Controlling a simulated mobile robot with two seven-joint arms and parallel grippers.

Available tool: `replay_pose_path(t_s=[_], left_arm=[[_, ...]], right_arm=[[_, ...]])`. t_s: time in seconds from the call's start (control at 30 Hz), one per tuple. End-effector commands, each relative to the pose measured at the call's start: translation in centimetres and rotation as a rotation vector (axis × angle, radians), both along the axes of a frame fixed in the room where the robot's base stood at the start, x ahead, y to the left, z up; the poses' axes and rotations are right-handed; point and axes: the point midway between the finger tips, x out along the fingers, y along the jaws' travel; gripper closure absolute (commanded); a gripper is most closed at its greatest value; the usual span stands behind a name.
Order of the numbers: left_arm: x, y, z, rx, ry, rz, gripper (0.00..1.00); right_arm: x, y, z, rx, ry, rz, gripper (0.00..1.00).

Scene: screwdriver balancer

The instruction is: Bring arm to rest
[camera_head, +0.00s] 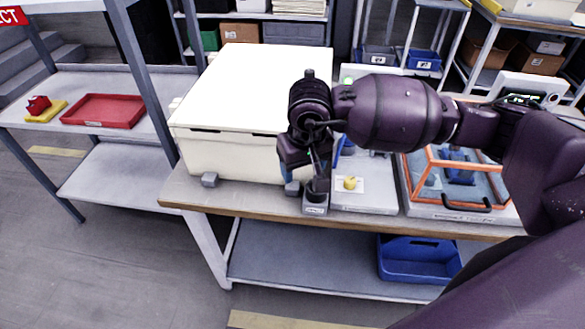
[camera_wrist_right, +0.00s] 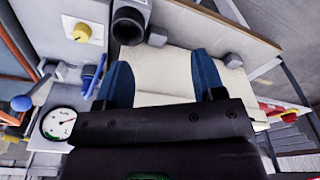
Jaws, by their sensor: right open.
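My right arm (camera_head: 395,112) reaches in from the right over the workbench, with its wrist bent downward. My right gripper (camera_head: 298,176) hangs beside the white box and close to a dark cup (camera_head: 317,188) on a small grey base. In the right wrist view the two blue fingers of the gripper (camera_wrist_right: 162,78) stand apart with nothing between them. The dark cup (camera_wrist_right: 129,24) lies past the fingertips, off to the left. The wrist hides part of the bench behind it. My left gripper is out of view.
A large white box (camera_head: 258,85) fills the bench's left part. A panel with a yellow knob (camera_head: 350,184) and an orange-framed fixture (camera_head: 455,178) stand to the right. A blue bin (camera_head: 418,258) is below. A red tray (camera_head: 104,110) lies on the left shelf.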

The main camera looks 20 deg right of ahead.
Motion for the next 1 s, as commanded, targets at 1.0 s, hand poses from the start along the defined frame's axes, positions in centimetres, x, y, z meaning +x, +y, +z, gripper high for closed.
replay_pose_path(t_s=[1.0], left_arm=[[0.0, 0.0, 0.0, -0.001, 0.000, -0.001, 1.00]], right_arm=[[-4.4, 6.3, -2.8, 0.377, 0.233, -0.218, 0.37]])
